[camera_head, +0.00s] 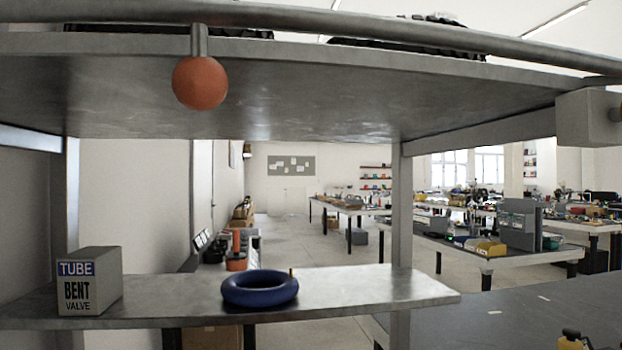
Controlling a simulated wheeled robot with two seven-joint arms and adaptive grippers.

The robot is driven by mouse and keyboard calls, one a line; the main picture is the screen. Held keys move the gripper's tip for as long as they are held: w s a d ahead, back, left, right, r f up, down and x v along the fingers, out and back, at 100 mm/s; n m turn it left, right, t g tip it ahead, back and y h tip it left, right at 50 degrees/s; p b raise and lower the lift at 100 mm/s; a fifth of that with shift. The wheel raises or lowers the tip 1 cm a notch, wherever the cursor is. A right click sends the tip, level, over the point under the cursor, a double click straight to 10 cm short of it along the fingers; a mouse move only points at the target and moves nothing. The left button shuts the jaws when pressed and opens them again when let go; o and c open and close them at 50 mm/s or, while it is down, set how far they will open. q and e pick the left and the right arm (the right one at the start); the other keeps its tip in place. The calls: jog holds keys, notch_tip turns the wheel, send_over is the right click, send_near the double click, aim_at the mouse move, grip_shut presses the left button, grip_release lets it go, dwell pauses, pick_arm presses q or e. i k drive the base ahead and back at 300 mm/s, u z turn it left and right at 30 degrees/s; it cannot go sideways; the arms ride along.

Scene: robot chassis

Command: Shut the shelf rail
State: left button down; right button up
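A grey metal rail (330,24) runs across the top of the view along the front of the upper shelf (300,95). It slopes down toward the right in the picture. An orange ball knob (200,82) hangs from the rail on a short grey stem, left of centre, in front of the shelf's underside. A grey block (588,117) with a round fitting sits at the right post, below the rail's right part. I cannot tell whether the rail is latched. Neither of my grippers is in view.
The lower shelf (380,290) holds a grey "TUBE BENT VALVE" box (90,282) and a blue ring-shaped tube (260,288). A grey post (401,220) stands between the shelves. A dark tabletop (500,310) lies lower right, with a small black-and-yellow object (573,341).

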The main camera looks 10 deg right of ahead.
aim_at(200, 83)
jog(key=k, duration=0.65)
jog(key=z, duration=0.8)
jog(key=i, duration=1.2)
jog(key=u, duration=0.35)
